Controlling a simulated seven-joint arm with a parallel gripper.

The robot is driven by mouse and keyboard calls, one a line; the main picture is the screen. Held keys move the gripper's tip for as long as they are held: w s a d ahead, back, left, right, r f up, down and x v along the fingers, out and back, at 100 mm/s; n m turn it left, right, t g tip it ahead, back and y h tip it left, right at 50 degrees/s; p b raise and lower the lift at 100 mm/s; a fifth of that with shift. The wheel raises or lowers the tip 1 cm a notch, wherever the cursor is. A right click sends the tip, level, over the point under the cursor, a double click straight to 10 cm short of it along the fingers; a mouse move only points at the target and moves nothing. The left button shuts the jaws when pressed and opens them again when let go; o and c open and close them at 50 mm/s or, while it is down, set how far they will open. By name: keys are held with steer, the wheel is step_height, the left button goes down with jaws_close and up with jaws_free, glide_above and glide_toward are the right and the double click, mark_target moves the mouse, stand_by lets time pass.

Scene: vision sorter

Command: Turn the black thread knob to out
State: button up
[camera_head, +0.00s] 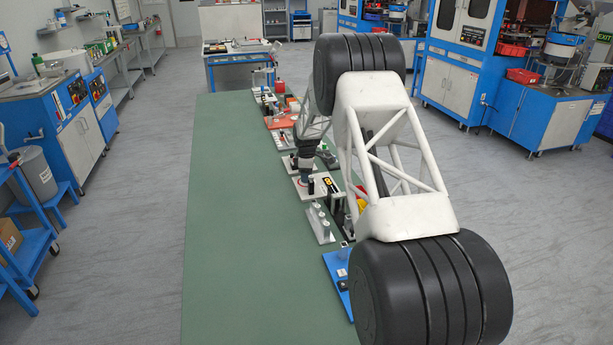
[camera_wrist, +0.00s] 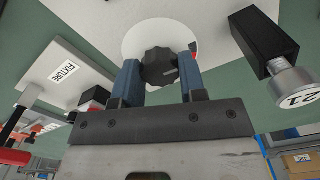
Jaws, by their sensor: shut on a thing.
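The black thread knob (camera_wrist: 158,68) is a lobed knob with a pale line on it, in the wrist view. It sits on a round white dial (camera_wrist: 142,36) on a white plate (camera_wrist: 95,18). A bit of red shows at the dial's right edge. My gripper (camera_wrist: 159,76) has its two blue fingers on either side of the knob, shut on it. In the head view my gripper (camera_head: 305,178) points down at a small white station on the green table; the knob is hidden there. I cannot read any dial wording.
In the wrist view, a plate marked FIXTURE (camera_wrist: 66,72) lies left, and a black block (camera_wrist: 262,40) with a metal cylinder marked 21 (camera_wrist: 294,88) stands close right. Several stations line the green table's (camera_head: 240,220) right side; its left side is clear.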

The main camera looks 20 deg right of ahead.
stand_by(0.3)
steer(key=o, duration=0.9)
steer(key=shift+o, duration=0.2)
steer(key=shift+r, duration=0.1)
steer(key=shift+r, duration=3.85)
